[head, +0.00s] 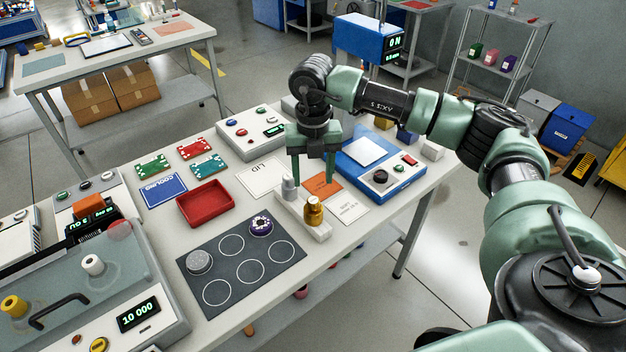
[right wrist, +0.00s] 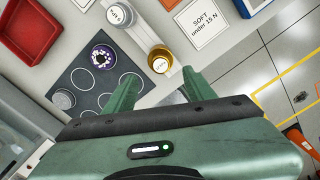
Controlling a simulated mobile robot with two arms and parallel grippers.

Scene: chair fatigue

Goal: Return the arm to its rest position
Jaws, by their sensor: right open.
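My right arm (head: 393,103) reaches in from the right across the workbench. My right gripper (head: 313,168) points down, open and empty, over the white block (head: 287,212) that holds a silver weight (head: 289,190) and a gold weight (head: 313,212). In the right wrist view my open fingers (right wrist: 160,90) stand apart, with the gold weight (right wrist: 160,58) beyond them and nothing between the tips. I cannot tell the exact height of the fingers above the block. My left gripper is not in view.
Around the gripper are a blue scale (head: 384,178), an orange card (head: 322,186), a "LID" card (head: 262,176) and a red tray (head: 204,204). A dark mat (head: 240,285) with ringed spots holds a purple-and-white piece (head: 260,226) and a grey knurled piece (head: 198,262). Open floor lies right of the bench.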

